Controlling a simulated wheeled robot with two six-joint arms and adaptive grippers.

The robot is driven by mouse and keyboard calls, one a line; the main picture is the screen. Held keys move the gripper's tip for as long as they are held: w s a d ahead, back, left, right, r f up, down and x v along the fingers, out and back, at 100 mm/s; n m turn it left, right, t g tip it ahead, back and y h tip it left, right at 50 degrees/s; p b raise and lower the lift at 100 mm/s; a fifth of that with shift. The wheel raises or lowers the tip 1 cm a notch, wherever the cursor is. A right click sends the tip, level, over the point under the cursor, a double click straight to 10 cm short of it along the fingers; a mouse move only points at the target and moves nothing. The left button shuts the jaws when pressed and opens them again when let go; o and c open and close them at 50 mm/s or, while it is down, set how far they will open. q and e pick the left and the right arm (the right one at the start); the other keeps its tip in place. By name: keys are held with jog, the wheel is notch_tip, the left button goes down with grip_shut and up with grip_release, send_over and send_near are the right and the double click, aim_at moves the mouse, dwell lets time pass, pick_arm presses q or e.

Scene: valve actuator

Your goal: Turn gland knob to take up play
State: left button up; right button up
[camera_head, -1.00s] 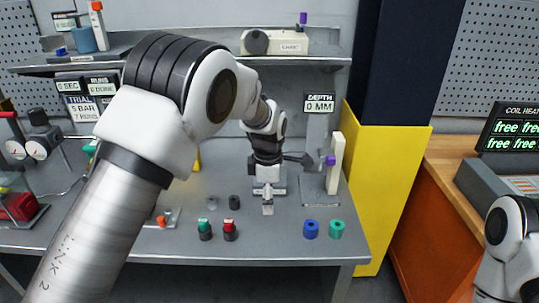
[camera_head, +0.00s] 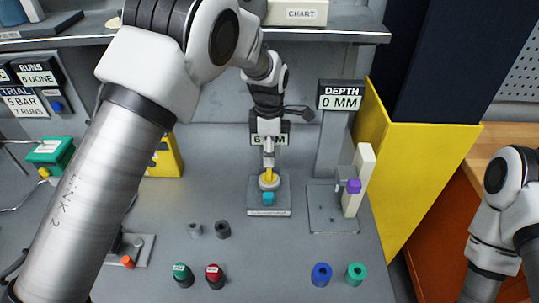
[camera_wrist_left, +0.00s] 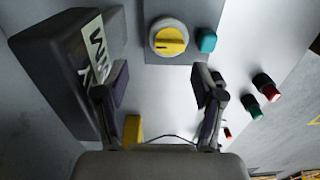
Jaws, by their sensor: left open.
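A yellow knob with a pale ring (camera_wrist_left: 170,38) sits on a small grey plate (camera_wrist_left: 188,58); it looks like the gland knob. In the head view the knob (camera_head: 269,180) stands on its plate on the grey bench, with a teal piece (camera_head: 268,198) in front of it. My left gripper (camera_head: 268,160) is over the knob, pointing down. In the wrist view its fingers (camera_wrist_left: 160,92) are wide apart and empty, and the knob shows beyond the tips, toward the top edge. My right arm is at the right edge; its gripper is out of view.
A dark sign (camera_wrist_left: 88,50) stands close to one finger. A depth sign (camera_head: 340,96) and a cream upright with a purple piece (camera_head: 360,182) stand to the right. Red (camera_head: 214,276), green (camera_head: 182,274), blue (camera_head: 321,274) and teal (camera_head: 356,273) knobs line the front.

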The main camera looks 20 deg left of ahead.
aim_at(269, 172)
pick_arm(q)
jog(key=shift+s+d+f+p, duration=0.25)
jog(key=shift+s+f+p, duration=0.05)
jog(key=shift+s+f, duration=0.25)
jog(key=shift+s+d+f+p, duration=0.2)
jog(key=shift+s+f+p, duration=0.05)
jog(key=shift+s+f, duration=0.25)
jog(key=f, duration=0.4)
jog(key=shift+w+a+p, duration=0.4)
jog(key=shift+w+f, duration=0.15)
jog(key=shift+f, duration=0.15)
jog(key=shift+s+d+r, duration=0.15)
jog(key=shift+s+r, duration=0.05)
jog(key=shift+c, duration=0.6)
jog(key=shift+s+r, duration=0.1)
jog(key=shift+s, duration=0.05)
jog(key=c, duration=1)
pick_arm(e)
jog(key=shift+s+d+r, duration=0.1)
jog(key=shift+s+r, duration=0.3)
jog(key=shift+r, duration=0.2)
jog(key=shift+s+r, duration=0.35)
jog(key=shift+r, duration=0.2)
